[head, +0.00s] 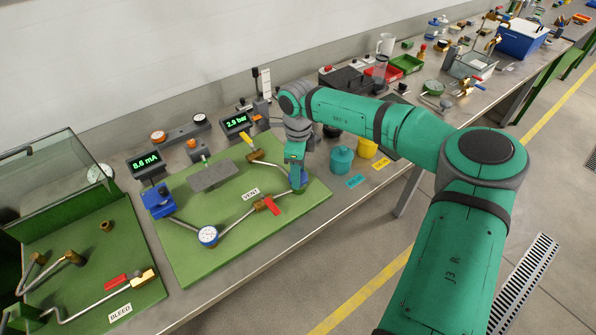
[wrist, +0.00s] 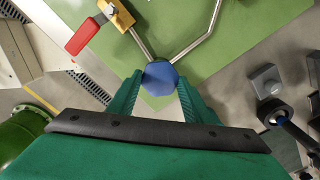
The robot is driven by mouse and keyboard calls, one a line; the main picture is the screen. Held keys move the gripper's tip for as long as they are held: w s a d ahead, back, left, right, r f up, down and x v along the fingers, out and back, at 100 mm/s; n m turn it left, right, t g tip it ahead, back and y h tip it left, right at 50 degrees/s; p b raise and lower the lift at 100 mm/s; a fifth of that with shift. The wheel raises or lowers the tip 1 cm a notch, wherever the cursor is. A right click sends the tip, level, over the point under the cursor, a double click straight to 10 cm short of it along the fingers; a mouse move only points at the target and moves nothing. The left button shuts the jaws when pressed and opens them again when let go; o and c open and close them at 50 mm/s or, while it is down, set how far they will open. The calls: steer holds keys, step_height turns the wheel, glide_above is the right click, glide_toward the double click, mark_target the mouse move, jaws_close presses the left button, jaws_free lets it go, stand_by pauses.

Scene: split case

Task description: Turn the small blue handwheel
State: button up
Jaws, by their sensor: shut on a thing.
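The small blue handwheel (wrist: 161,75) shows in the wrist view as a blue knob where two metal pipes meet at the green board's corner. My gripper (wrist: 158,98) is shut on it, with one green finger on each side. In the head view my gripper (head: 298,178) points down over the right corner of the green board (head: 220,245). Only a little of the blue handwheel (head: 303,183) shows there, below the fingers. My gripper hides the rest of it.
A red-handled valve (head: 268,205) beside the VENT label and a round gauge (head: 208,236) sit on the pipe to the left. A blue box-shaped part (head: 158,200) is at the board's left. Teal (head: 341,160) and yellow (head: 367,147) pots stand behind my gripper, to the right.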

steer(key=shift+n, duration=0.3)
steer(key=o, duration=1.1)
steer(key=shift+c, duration=0.2)
step_height(320, 180, up, 11)
